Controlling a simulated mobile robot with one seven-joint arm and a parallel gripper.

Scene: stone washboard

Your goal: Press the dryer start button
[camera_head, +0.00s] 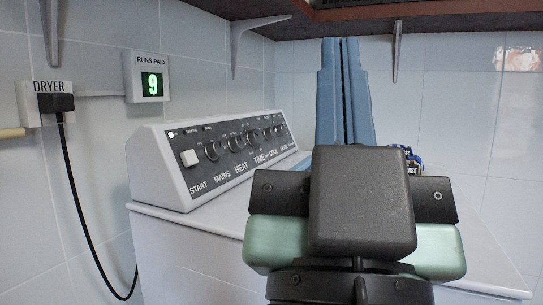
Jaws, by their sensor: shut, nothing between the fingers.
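The dryer (300,222) is a white machine at the left and centre, with a sloped dark control panel (238,172) on top. My dark wrist hides the dryer's right part.
Several round knobs (249,137) line the panel right of the button. A "RUNS PAID" display (151,84) reads 9. A black plug (56,102) and cord hang at the left. A shelf with brackets (243,40) runs overhead. The space before the panel looks clear.

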